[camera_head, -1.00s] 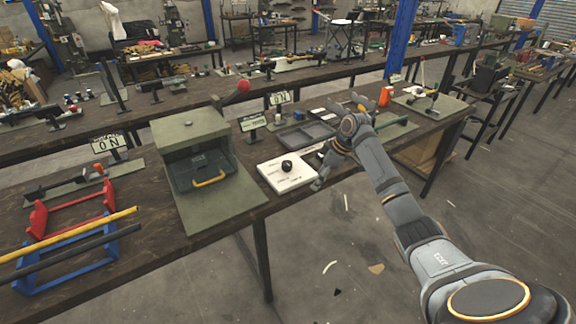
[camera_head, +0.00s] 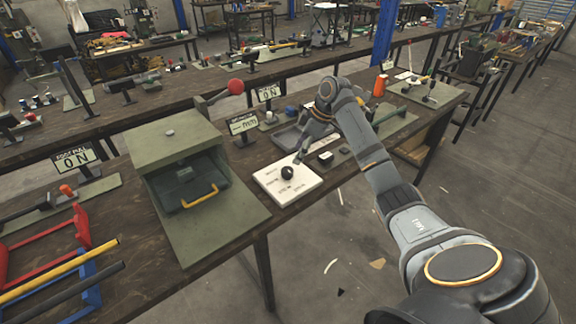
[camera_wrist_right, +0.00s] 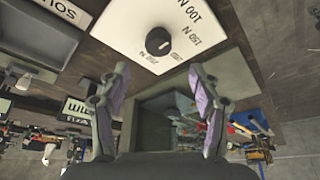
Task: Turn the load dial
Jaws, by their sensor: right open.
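The load dial is a black round knob (camera_head: 287,172) on a white square plate (camera_head: 305,185) with printed markings, on the bench right of the green press. In the right wrist view the knob (camera_wrist_right: 158,41) and the plate (camera_wrist_right: 205,30) with its "N" labels lie beyond the fingertips. The knob is apart from both fingers. My left gripper is not in view.
The green press (camera_head: 175,150) with a yellow handle (camera_head: 200,197) stands left of the plate. A red ball lever (camera_head: 236,87) rises behind it. A grey tray (camera_head: 290,137) and an orange object (camera_head: 379,85) are farther right. Red and blue frames occupy the front left.

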